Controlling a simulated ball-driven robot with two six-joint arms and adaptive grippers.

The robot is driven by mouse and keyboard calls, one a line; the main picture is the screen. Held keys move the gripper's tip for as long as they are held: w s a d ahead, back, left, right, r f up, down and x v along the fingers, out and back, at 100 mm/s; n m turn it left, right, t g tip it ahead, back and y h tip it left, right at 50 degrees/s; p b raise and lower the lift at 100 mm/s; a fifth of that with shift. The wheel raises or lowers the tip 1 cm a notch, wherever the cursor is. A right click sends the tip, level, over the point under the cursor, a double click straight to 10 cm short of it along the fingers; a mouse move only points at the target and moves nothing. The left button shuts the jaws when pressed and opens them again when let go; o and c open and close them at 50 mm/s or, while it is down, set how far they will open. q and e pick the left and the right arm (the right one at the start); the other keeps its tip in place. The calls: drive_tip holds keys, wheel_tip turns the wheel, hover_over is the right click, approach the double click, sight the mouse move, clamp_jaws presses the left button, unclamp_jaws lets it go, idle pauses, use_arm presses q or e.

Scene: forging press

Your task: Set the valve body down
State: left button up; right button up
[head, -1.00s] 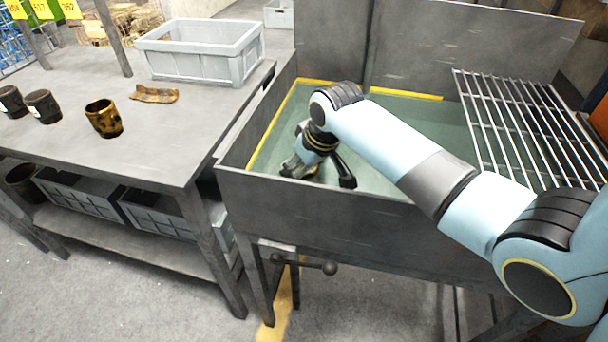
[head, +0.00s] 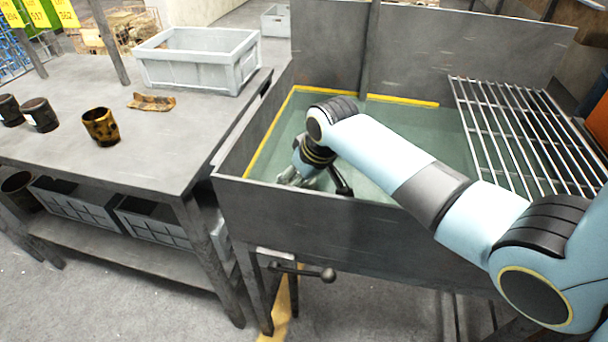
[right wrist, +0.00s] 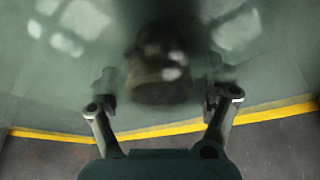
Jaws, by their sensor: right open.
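The valve body (right wrist: 160,72) is a dark, brownish, rounded piece in the right wrist view. It looks blurred in the greenish liquid. My right gripper (right wrist: 160,88) is open, with one finger on each side of it and a gap to each. In the head view my right gripper (head: 312,178) reaches down into the tank (head: 300,212), close to its near left corner. The valve body cannot be made out there, and the near wall hides the tank's bottom. My left gripper is not in view.
A wire rack (head: 520,130) covers the tank's right part. Left of the tank, a grey table (head: 75,95) carries a grey crate (head: 200,62), a rusty cup-shaped part (head: 101,127), two dark cylinders and a curved brown scrap (head: 152,102). A handle (head: 305,272) sticks out under the tank.

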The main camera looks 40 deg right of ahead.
drive_tip(key=p+v, duration=0.2)
drive_tip(key=v, duration=1)
drive_tip(key=shift+p, duration=0.35)
